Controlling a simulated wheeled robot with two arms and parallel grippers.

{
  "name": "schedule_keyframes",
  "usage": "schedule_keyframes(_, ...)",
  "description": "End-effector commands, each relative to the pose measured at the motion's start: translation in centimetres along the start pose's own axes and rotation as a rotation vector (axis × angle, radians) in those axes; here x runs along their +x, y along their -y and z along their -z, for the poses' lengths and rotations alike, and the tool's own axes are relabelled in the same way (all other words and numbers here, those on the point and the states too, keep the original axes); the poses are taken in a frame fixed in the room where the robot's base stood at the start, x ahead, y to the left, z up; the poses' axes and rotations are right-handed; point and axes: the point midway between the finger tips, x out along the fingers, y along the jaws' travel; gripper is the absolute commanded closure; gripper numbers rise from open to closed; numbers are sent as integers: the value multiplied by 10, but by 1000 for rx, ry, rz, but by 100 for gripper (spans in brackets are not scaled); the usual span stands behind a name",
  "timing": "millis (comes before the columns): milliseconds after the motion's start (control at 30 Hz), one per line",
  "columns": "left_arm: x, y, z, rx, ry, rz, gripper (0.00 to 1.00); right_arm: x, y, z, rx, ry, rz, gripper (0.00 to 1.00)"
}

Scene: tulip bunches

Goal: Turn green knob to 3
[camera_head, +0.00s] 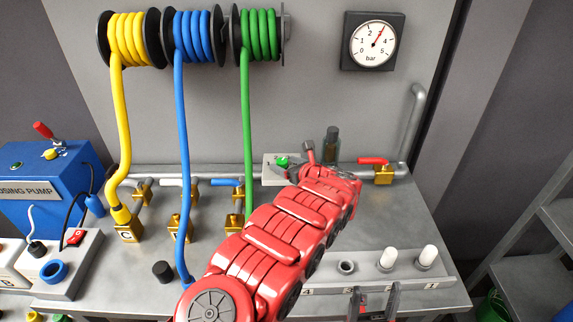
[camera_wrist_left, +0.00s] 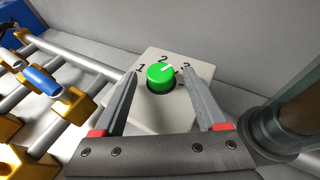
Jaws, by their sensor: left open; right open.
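The green knob (camera_wrist_left: 160,77) sits on a pale box (camera_wrist_left: 148,118) with the numbers 1, 2 and 3 around it. Its white pointer line points up and right, between 2 and 3. In the head view the knob (camera_head: 282,161) is at the back of the bench. My left gripper (camera_wrist_left: 160,74) is open, with one finger on each side of the knob; I cannot tell whether they touch it. In the head view the left gripper (camera_head: 286,168) is partly hidden by its red wrist. My right gripper (camera_head: 373,300) is open and empty at the bench's front edge.
A dark bottle (camera_head: 332,143) stands right beside the left gripper. Pipes with brass valves, including a red-handled one (camera_head: 383,172), run along the back. Hoses hang from reels above. A grey rail with white pegs (camera_head: 388,258) lies at the front right.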

Motion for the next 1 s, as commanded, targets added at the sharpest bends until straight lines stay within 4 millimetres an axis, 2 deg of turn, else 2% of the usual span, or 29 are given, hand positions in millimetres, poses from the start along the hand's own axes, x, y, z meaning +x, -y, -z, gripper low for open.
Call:
schedule_keyframes(167, -6, 1, 1, 1, -2, 1, 26, -2, 0, 0, 0, 0, 0, 31)
schedule_keyframes(367, -30, 0, 0, 3, 2, 0, 26, -7, 0, -1, 0, 0, 0, 31)
schedule_keyframes(500, -71, 1, -10, 4, 2, 2, 26, 19, -1, 3, 0, 0, 0, 31)
schedule_keyframes(600, -92, 0, -10, 4, 1, 3, 26, 38, -2, 6, 0, 0, 0, 31)
schedule_keyframes(767, -114, 0, -6, 1, 3, 0, 26, 50, -2, 8, 0, 0, 0, 31)
schedule_keyframes(900, -144, 1, -7, 3, 1, 3, 26, 70, -4, 12, 0, 0, 0, 31)
schedule_keyframes(1000, -159, 1, -5, 1, 0, 2, 26, 77, -4, 13, 0, 0, 0, 31)
